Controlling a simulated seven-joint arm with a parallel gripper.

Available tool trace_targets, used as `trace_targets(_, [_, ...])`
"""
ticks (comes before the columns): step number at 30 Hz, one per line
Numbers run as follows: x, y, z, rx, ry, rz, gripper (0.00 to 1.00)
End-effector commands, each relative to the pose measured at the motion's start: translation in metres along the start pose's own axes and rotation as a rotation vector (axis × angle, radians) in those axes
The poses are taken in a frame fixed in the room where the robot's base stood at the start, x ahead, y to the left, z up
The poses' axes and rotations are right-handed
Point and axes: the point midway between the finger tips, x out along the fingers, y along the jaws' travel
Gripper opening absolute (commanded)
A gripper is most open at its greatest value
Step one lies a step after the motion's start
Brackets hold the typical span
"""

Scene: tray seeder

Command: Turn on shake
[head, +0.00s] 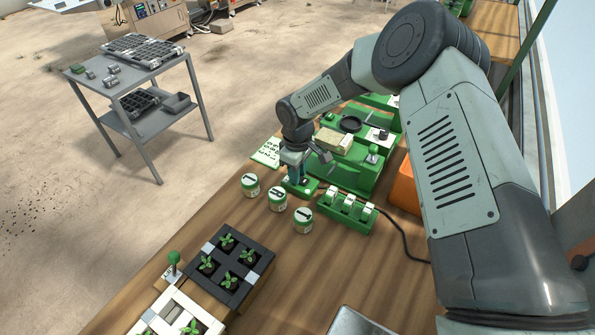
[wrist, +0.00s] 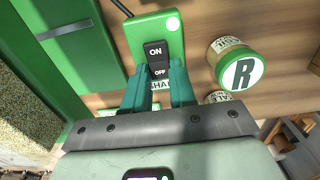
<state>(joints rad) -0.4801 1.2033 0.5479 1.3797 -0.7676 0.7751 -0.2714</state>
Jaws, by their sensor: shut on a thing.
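A small green switch box (head: 301,189) lies on the wooden bench beside the seeder. In the wrist view the switch box (wrist: 172,28) carries a black rocker switch (wrist: 156,57) marked ON and OFF. A partly covered label (wrist: 160,87) below it shows "SHA". My gripper (head: 295,172) points down over this box in the head view. In the wrist view my gripper (wrist: 160,77) has its teal fingertips on either side of the rocker's OFF end, shut on the switch. I cannot tell which way the rocker is tipped.
A green block of white switches (head: 346,210) is at the right. The green seeder (head: 345,175) stands behind. A black seedling tray (head: 232,265) is nearer.

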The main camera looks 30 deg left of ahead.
Motion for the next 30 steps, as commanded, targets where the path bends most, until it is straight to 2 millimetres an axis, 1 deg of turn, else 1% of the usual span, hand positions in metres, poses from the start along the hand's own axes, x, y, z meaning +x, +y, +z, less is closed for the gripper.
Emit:
trace_targets(5, [-0.0004,0.0009,0.0017,0.001,0.023,0.001,0.0])
trace_targets(12, [-0.0011,0.0006,0.0051,0.0,0.133,0.0,0.0])
trace_targets(22, [-0.001,0.0003,0.0049,0.0,0.147,0.0,0.0])
trace_targets(23, [-0.001,0.0004,0.0049,0.0,0.147,0.0,0.28])
trace_targets(27, [-0.001,0.0003,0.0049,0.0,0.147,0.0,0.5])
trace_targets(30, [-0.001,0.0002,0.0048,0.0,0.146,0.0,0.51])
